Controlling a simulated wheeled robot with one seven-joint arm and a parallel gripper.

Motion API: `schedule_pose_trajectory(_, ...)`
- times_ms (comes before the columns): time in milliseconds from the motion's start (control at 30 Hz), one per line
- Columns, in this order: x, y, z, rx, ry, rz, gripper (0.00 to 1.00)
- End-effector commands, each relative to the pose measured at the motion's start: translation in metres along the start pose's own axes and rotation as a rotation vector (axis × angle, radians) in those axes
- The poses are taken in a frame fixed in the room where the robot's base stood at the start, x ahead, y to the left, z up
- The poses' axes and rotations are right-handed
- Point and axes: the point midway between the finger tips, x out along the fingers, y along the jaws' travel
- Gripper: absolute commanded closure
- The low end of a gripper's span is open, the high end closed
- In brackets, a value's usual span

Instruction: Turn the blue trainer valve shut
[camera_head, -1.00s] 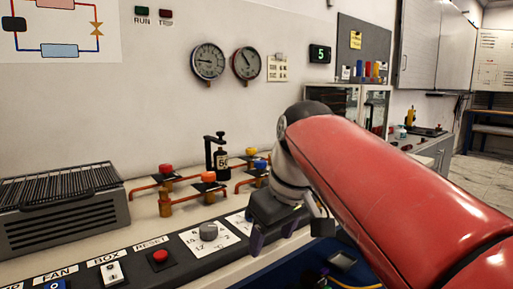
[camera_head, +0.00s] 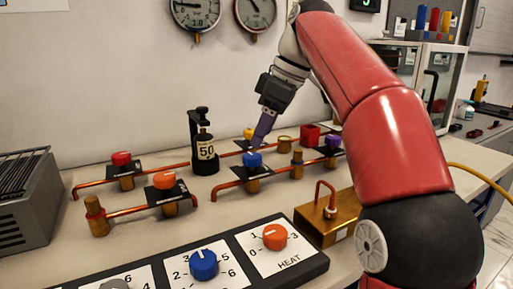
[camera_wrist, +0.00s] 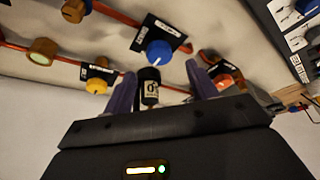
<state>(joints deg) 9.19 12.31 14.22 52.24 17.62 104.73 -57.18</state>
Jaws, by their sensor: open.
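The blue trainer valve (camera_head: 252,160) is a round blue knob on a black plate over a copper pipe; the wrist view also shows the blue knob (camera_wrist: 159,52), with a white line on it. The gripper is open and holds nothing. I cannot tell whether a finger touches the knob.
A yellow knob (camera_head: 249,133), a red square knob (camera_head: 309,135) and a purple knob (camera_head: 332,140) stand close by. Orange-red knobs (camera_head: 164,180) are left. A dial panel (camera_head: 230,262) lies in front.

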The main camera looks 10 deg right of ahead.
Motion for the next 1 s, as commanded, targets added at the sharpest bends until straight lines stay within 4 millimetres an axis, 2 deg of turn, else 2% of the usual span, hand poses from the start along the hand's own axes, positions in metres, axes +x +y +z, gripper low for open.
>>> schedule_pose_trajectory(100,0.018,-0.001,0.000,0.001,-0.002,-0.002,0.42)
schedule_pose_trajectory(333,0.047,0.000,0.000,0.001,-0.001,-0.001,0.42)
schedule_pose_trajectory(500,0.055,0.000,0.000,0.001,-0.001,0.000,0.42)
schedule_pose_trajectory(700,0.055,0.000,0.000,0.001,0.000,0.001,0.42)
schedule_pose_trajectory(767,0.055,0.000,0.000,0.001,0.000,0.001,0.47)
schedule_pose_trajectory(1000,0.055,0.000,0.000,0.001,0.000,0.001,0.79)
